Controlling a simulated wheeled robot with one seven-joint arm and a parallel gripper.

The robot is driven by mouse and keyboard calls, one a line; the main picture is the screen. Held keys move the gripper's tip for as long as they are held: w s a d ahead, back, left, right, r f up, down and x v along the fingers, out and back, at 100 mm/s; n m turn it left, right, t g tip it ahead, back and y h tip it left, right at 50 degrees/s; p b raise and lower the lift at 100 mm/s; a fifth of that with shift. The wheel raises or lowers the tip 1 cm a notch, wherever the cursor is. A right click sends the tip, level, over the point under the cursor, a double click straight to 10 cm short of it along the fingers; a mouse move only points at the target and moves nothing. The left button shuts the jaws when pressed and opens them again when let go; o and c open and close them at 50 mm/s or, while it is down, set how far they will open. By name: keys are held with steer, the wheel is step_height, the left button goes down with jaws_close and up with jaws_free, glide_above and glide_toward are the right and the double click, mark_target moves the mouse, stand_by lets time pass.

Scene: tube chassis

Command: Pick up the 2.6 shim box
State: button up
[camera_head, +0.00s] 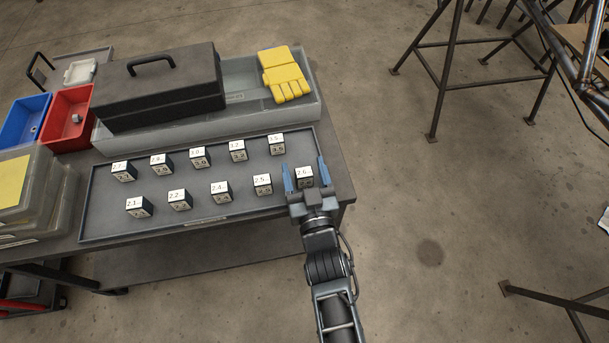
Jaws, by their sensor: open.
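The 2.6 shim box (304,177) is a small dark cube with white labelled faces. It stands at the right end of the front row on the grey tray (105,222). My gripper (305,173) is open, with one blue finger on the left of the 2.6 box and the other on its right. The box shows between the fingers; I cannot tell whether either finger touches it. The lower part of the box is partly hidden by the gripper.
The 2.5 box (263,184) stands close to the left finger. Several similar labelled boxes fill two rows on the tray. Behind are a black toolbox (158,85) and yellow gloves (283,74). Red (68,119) and blue (24,121) bins stand left.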

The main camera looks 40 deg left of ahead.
steer(key=c, duration=1)
steer(key=shift+c, duration=0.4)
steer(key=shift+r, duration=0.15)
